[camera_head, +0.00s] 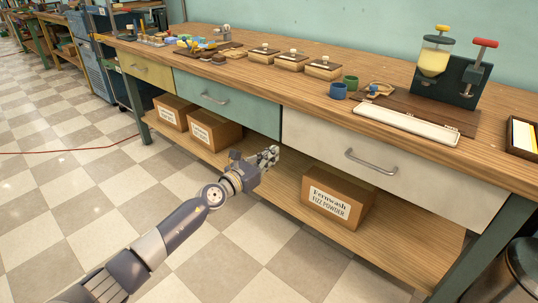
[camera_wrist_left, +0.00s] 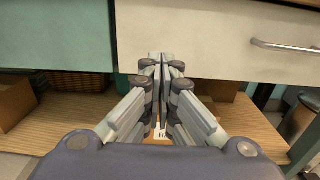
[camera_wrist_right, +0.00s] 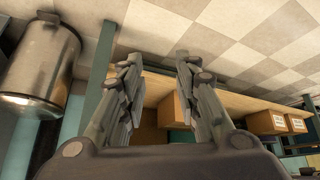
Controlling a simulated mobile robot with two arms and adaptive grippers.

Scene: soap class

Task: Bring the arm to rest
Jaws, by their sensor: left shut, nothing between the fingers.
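My left arm comes in from the lower left in the head view. Its gripper (camera_head: 271,156) is in front of the workbench, at about the height of the drawers' lower edges. In the left wrist view the left gripper (camera_wrist_left: 161,60) has its fingertips together with nothing between them, in front of the white drawer front (camera_wrist_left: 215,35). My right gripper does not show in the head view. In the right wrist view the right gripper (camera_wrist_right: 155,62) has its fingers spread apart with nothing between them. The bench's lower shelf (camera_wrist_right: 235,98) shows beyond it.
The wooden workbench (camera_head: 270,75) has a yellow drawer (camera_head: 147,69), a teal drawer (camera_head: 222,102) and a white drawer (camera_head: 400,165). Cardboard boxes (camera_head: 337,197) stand on its lower shelf. A metal bin (camera_wrist_right: 42,65) stands near the right gripper.

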